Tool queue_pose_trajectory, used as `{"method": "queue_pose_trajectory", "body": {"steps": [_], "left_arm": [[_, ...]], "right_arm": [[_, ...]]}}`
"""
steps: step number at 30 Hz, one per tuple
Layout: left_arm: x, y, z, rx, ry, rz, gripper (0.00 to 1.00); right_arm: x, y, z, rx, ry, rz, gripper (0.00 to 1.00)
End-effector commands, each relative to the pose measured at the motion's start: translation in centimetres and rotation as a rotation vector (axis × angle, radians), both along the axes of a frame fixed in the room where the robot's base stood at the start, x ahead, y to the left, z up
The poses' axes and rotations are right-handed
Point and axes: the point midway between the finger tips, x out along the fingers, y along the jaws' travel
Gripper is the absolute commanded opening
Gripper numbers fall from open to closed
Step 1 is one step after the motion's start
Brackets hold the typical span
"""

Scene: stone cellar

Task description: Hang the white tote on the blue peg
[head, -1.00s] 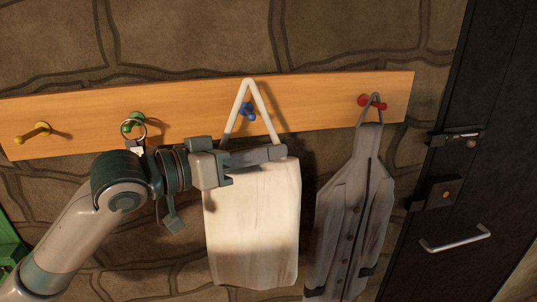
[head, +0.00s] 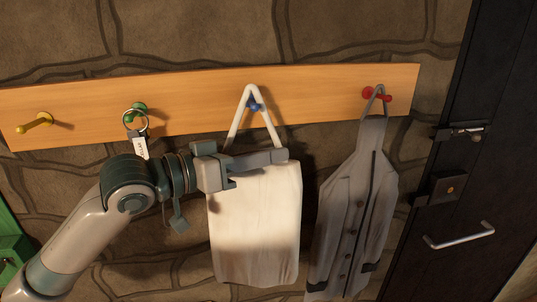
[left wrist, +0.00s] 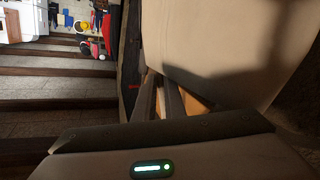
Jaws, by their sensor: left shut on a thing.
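The white tote (head: 255,225) hangs from my left gripper (head: 262,158), which is shut on its top edge just below the strap. The strap (head: 237,125) stands up as a narrow triangle in front of the rail. The blue peg (head: 254,106) shows inside the strap loop, close below its top bend. I cannot tell whether strap and peg touch. In the left wrist view the tote (left wrist: 235,45) fills the upper right, by the finger ends (left wrist: 160,100). My right gripper is not in view.
The wooden rail (head: 200,108) also carries a yellow peg (head: 36,123), a green peg (head: 139,108) with a key ring and tag, and a red peg (head: 375,94) with a grey garment (head: 352,210) close right of the tote. A dark door (head: 465,120) stands at the right.

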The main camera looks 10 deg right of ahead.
Motion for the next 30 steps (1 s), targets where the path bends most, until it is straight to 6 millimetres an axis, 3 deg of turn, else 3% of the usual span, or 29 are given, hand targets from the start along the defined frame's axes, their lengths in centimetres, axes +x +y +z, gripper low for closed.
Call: {"method": "queue_pose_trajectory", "body": {"steps": [8,9,12,30], "left_arm": [[-0.02,0.00,0.09,-0.002,-0.002,0.000,0.00],[-0.02,0.00,0.09,-0.002,-0.002,0.000,0.12],[-0.02,-0.01,0.08,-0.001,-0.001,-0.001,0.32],[0.21,0.03,0.16,0.001,0.001,0.001,0.32]], "right_arm": [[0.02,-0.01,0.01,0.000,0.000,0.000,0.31],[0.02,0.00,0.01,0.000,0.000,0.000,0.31],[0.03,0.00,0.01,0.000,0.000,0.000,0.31],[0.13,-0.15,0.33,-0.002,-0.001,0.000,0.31]]}}
